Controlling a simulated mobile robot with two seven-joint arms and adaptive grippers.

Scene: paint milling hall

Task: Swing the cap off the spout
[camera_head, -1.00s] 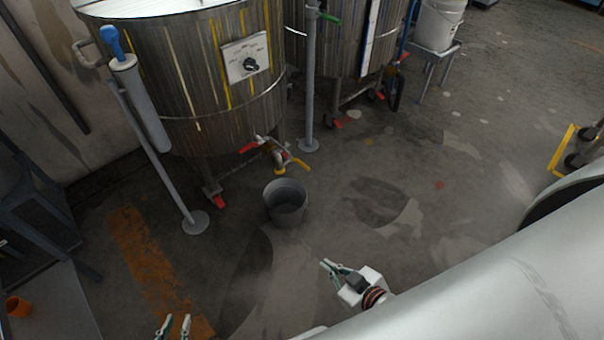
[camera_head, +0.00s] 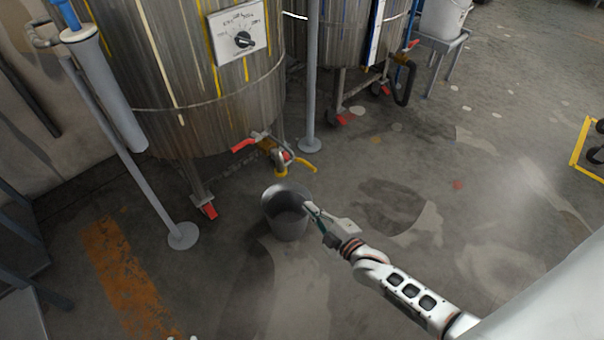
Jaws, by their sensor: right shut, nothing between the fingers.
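The spout (camera_head: 284,157) sticks out low on the front of the near steel tank (camera_head: 215,125). A yellow cap-like piece (camera_head: 281,172) sits at its lower end; at this size I cannot tell how it is hinged. A yellow lever (camera_head: 304,166) points right and a red lever (camera_head: 243,145) points left. My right gripper (camera_head: 308,209) is shut and empty, below and to the right of the spout, by the bucket's right rim in the picture. Only the tips of my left gripper (camera_head: 182,338) show at the bottom edge, spread apart.
A grey bucket (camera_head: 287,222) stands on the floor below the spout. A grey post (camera_head: 312,90) stands right of the spout, another post (camera_head: 130,165) left of it. A second tank (camera_head: 350,35) is behind.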

